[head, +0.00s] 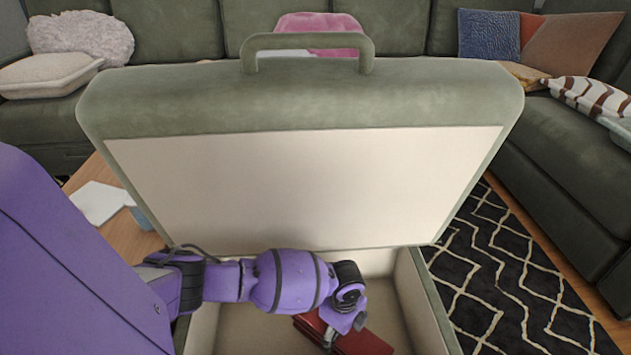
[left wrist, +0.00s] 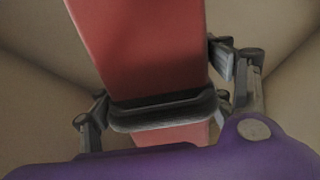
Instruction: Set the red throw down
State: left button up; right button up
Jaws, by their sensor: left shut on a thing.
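The red throw (head: 365,344) is a folded dark red bundle inside an open storage box (head: 430,300), low in the head view. My left arm reaches in from the left, and my left gripper (head: 334,335) is shut on the throw. In the left wrist view the throw (left wrist: 140,45) runs between the fingers of the gripper (left wrist: 165,108), with beige box walls around it. Whether the throw touches the box floor cannot be told. My right gripper is not in view.
The box's raised green lid (head: 300,185) with a handle stands upright behind my arm. A green sectional (head: 400,35) with cushions lies behind and to the right. A black patterned rug (head: 510,285) is on the right, a wooden table (head: 125,235) on the left.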

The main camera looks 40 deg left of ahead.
pick_arm(q)
jog(key=s, duration=0.1)
jog(key=s+a+f, duration=0.1)
jog(key=s, duration=0.1)
jog(key=shift+a+f+b, duration=0.3)
jog(key=shift+a+f, duration=0.1)
jog(key=s+a+f, duration=0.1)
jog(key=s+a+f+b, duration=0.1)
jog(key=s, duration=0.1)
jog(key=shift+f, duration=0.3)
jog(key=shift+f+b, duration=0.2)
jog(key=shift+b, duration=0.1)
jog(key=o, duration=1.5)
jog(key=shift+o, duration=0.2)
